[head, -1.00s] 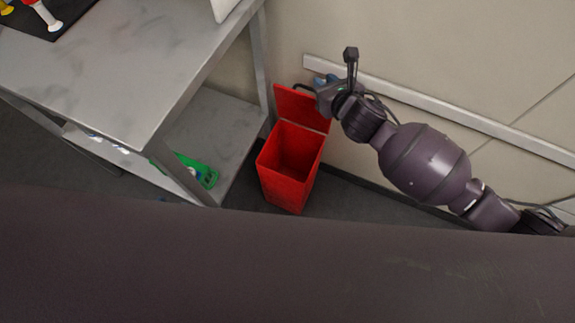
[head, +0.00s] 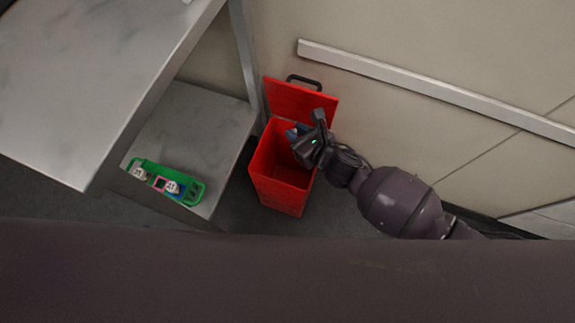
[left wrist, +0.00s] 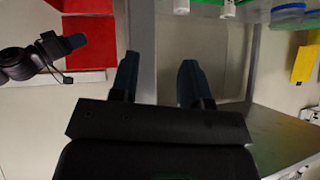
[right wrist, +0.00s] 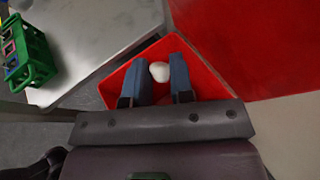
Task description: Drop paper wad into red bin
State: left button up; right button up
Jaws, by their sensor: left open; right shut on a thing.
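The red bin (head: 278,194) stands on the floor beside the metal bench, with its lid (head: 300,100) raised at the back. My right gripper (head: 293,137) is over the bin's opening. In the right wrist view, the gripper (right wrist: 160,72) is shut on a white paper wad (right wrist: 159,73) between its fingertips, with the red bin's rim (right wrist: 214,88) around and below it. The wad is not clear in the head view. My left gripper (left wrist: 158,78) is open and empty in the left wrist view, away from the bin.
A metal bench (head: 90,75) with a lower shelf (head: 205,120) is left of the bin. A green rack (head: 197,190) with small items sits on that shelf. A wall with a white rail (head: 400,80) lies behind the bin and my right arm.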

pick_arm(q)
jog(key=shift+w+d+f+m+b, duration=0.25)
jog(key=shift+w+m+b, duration=0.05)
jog(key=shift+b, duration=0.6)
pick_arm(e)
notch_tip(320, 180, down, 3)
jog(key=shift+f, duration=0.15)
pick_arm(q)
jog(key=shift+w+r, duration=0.1)
pick_arm(e)
jog(key=o, duration=1)
jog(key=shift+c, duration=0.2)
pick_arm(q)
jog(key=s+n+p, duration=0.1)
jog(key=p, duration=0.2)
jog(key=shift+s+a, duration=0.2)
jog(key=shift+a, duration=0.2)
pick_arm(e)
jog(key=v, duration=1.1)
pick_arm(q)
jog(key=shift+w+r, duration=0.15)
jog(key=shift+r, duration=0.1)
